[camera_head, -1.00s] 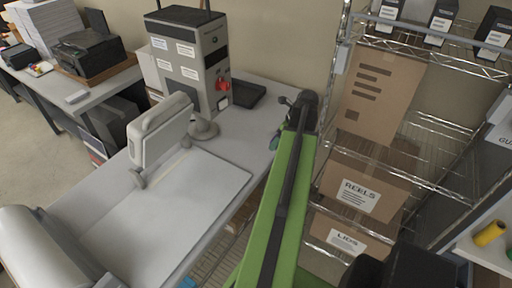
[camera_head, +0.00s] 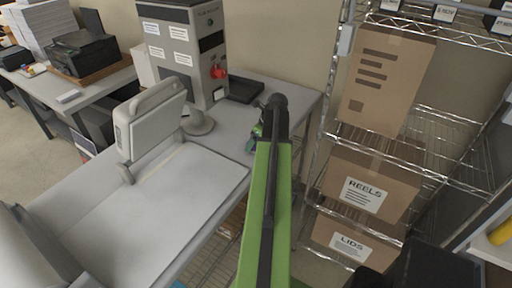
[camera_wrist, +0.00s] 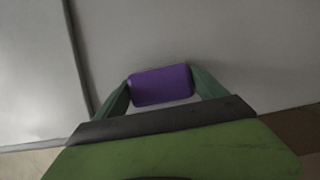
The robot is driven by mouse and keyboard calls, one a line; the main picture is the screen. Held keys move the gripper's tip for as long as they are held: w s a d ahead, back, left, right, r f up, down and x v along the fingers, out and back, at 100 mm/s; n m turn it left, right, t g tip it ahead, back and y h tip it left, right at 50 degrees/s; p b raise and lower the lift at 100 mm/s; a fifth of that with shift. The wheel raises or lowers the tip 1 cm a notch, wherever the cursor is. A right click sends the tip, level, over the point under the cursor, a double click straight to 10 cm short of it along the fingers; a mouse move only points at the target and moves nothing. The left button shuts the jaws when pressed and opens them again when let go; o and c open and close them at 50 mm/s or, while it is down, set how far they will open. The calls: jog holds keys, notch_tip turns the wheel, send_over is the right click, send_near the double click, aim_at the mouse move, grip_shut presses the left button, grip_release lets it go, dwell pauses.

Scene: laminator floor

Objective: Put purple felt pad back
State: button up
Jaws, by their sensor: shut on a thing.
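The purple felt pad (camera_wrist: 162,85) is a small purple block between the two green fingers of my gripper (camera_wrist: 161,80) in the wrist view. My gripper is shut on it, with a finger at each side. Pale grey tabletop fills the picture behind the pad; I cannot tell whether the pad touches it. In the head view my gripper (camera_head: 253,141) is over the right part of the grey worktable (camera_head: 222,143). The pad cannot be made out there, behind my arm.
A grey machine with a red knob (camera_head: 217,72) stands at the table's back, beside a black tray (camera_head: 245,88). A white flat board (camera_head: 165,205) and a pale upright device (camera_head: 150,125) are to the left. A wire shelf with cartons (camera_head: 365,190) stands close on the right.

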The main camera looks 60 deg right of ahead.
jog(key=shift+f, duration=0.2)
jog(key=o, duration=1.1)
jog(key=shift+r, duration=0.1)
jog(key=shift+r+p, duration=0.55)
jog(key=shift+p, duration=0.05)
jog(key=p+v, duration=1)
jog(key=v, duration=0.1)
jog(key=shift+s+r, duration=0.1)
jog(key=shift+s, duration=0.1)
